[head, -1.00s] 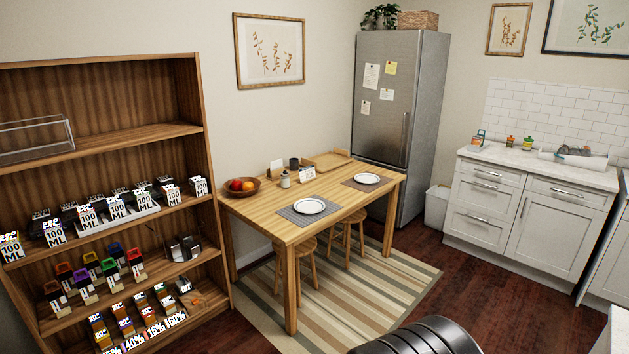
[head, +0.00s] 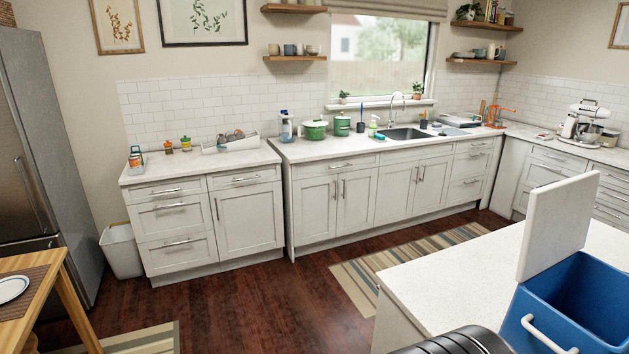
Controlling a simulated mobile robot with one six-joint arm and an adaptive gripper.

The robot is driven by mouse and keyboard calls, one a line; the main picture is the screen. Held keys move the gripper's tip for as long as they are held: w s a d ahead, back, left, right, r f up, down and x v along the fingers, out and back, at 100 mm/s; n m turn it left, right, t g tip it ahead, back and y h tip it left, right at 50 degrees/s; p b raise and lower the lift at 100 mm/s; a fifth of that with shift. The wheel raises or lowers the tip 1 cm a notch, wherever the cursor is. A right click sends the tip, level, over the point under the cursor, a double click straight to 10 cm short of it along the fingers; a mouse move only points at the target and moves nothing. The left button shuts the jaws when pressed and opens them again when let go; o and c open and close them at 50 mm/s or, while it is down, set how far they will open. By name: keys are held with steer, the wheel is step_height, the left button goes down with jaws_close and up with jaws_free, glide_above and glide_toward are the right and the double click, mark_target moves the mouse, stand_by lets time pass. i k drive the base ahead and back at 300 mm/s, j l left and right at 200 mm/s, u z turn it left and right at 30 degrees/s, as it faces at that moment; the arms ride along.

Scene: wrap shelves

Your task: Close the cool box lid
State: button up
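The blue cool box (head: 541,335) stands on the white island counter at the lower right of the head view, partly cut off by the frame edge. Its white lid (head: 557,226) is open, standing nearly upright along the left side of the box. A white handle (head: 549,335) shows on the front of the box. The inside of the box looks empty where I can see it. My gripper is not in view; only a dark rounded part of my own body shows at the bottom edge.
The island's white top (head: 450,287) is clear left of the box. Dark wood floor (head: 260,301) lies open between the island and the cabinets along the wall. A striped rug (head: 353,282) runs along the cabinets. A dining table (head: 48,294) corner shows at lower left.

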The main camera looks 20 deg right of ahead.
mark_target(560, 212)
steer(key=i+z, duration=0.2)
steer(key=z, duration=0.3)
steer(key=i+z, duration=0.2)
steer(key=z, duration=0.25)
steer(key=i+z, duration=0.2)
steer(key=z, duration=0.3)
steer(key=i+j+z, duration=0.15)
steer(key=z, duration=0.35)
steer(key=i+j+z, duration=0.1)
steer(key=j+z, duration=0.2)
steer(key=z, duration=0.15)
steer(key=i+j+z, duration=0.4)
steer(key=k, duration=0.1)
